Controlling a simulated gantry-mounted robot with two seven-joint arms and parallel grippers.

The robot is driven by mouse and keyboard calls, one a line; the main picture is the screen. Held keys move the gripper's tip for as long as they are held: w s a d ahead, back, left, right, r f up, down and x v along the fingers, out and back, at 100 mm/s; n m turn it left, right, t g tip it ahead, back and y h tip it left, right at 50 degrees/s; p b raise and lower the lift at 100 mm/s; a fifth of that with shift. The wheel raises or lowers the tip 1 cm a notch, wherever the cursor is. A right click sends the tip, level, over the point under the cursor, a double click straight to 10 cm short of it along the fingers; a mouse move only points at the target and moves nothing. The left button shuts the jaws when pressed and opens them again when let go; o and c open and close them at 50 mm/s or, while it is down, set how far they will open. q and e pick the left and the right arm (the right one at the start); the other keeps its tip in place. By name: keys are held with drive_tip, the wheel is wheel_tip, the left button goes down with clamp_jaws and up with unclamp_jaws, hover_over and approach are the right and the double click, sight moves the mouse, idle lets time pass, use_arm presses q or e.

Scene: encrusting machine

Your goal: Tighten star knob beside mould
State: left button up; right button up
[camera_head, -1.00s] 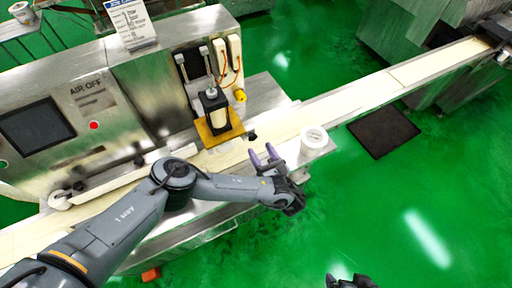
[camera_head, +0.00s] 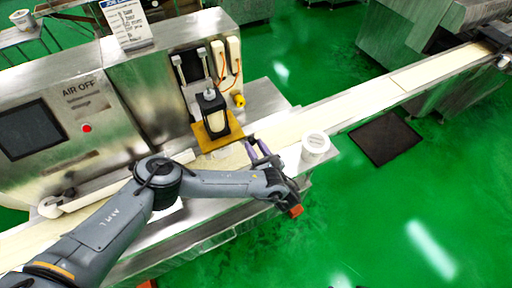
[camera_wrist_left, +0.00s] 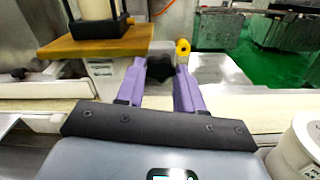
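The mould (camera_head: 213,106), a pale block in a black frame, stands on a yellow-brown plate (camera_head: 205,139) at the machine's front. A dark knob (camera_wrist_left: 160,68) shows below the plate's right edge in the left wrist view. Its star shape is not clear. My left gripper (camera_head: 257,143) is open, its purple fingers pointing at the knob, beside the plate. In the left wrist view the knob appears between the fingertips (camera_wrist_left: 161,64), with a small gap at the right finger. Contact cannot be told. My right gripper is not in view.
A yellow knob (camera_head: 239,100) is on the machine right of the mould; it also shows in the left wrist view (camera_wrist_left: 183,46). A white round container (camera_head: 315,149) stands close right of my left gripper. A pale conveyor belt (camera_head: 360,100) runs to the upper right.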

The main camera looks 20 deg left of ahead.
use_arm(q)
drive_tip(key=c, duration=0.5)
drive_tip(key=shift+r+m+p, duration=0.15)
drive_tip(key=shift+m+p, duration=0.5)
drive_tip(key=shift+m, duration=0.05)
drive_tip(key=o, duration=1)
drive_tip(key=shift+o, duration=0.2)
drive_tip(key=p+v, duration=0.8)
drive_tip(key=v, duration=0.3)
drive_tip(key=shift+p, duration=0.3)
